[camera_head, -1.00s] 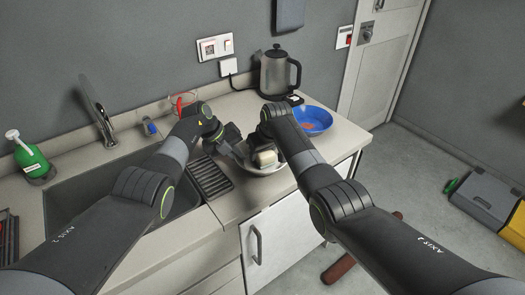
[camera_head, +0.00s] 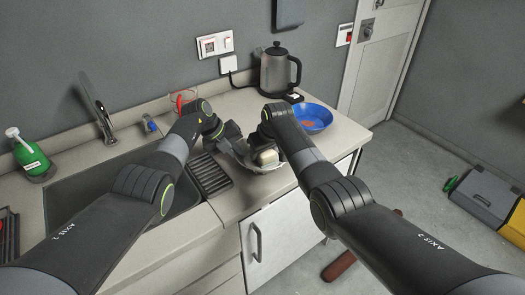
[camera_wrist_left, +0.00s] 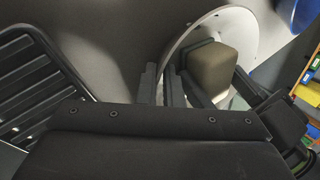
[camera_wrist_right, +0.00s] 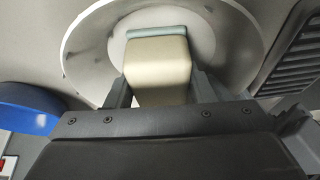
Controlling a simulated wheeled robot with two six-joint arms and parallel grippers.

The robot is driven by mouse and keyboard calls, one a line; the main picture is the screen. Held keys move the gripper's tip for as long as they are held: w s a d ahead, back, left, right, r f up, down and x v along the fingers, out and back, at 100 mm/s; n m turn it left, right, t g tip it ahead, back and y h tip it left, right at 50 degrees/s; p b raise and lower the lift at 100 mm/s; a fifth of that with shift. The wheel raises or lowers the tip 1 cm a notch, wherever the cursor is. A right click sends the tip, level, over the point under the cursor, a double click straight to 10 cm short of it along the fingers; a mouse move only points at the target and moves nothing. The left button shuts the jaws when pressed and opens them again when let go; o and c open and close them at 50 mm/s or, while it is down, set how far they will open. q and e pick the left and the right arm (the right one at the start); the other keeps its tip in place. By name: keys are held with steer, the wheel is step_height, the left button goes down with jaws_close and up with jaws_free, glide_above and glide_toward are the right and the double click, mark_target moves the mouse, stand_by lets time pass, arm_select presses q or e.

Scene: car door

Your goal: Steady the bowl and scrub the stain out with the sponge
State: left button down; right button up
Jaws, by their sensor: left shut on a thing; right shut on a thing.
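A white bowl (camera_head: 281,165) is on the counter front, mostly hidden by my grippers in the head view. It also shows in the left wrist view (camera_wrist_left: 242,24) and the right wrist view (camera_wrist_right: 90,42). Faint dark marks show on the bowl's wall. Any stain under the sponge is hidden.
A sink (camera_head: 75,197) with a ribbed drainer (camera_head: 209,175) lies left of the bowl. A blue bowl (camera_head: 316,116) and a kettle (camera_head: 278,72) stand behind to the right. A green bottle (camera_head: 31,158) stands at far left. The counter's front edge is close.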

steer(key=shift+w+d, duration=0.15)
steer(key=shift+d, duration=0.15)
steer(key=shift+a, duration=0.1)
steer(key=shift+s+a, duration=0.45)
steer(key=shift+a, duration=0.25)
steer(key=shift+w+d, duration=0.1)
steer(key=shift+w+d, duration=0.35)
steer(key=shift+d, duration=0.35)
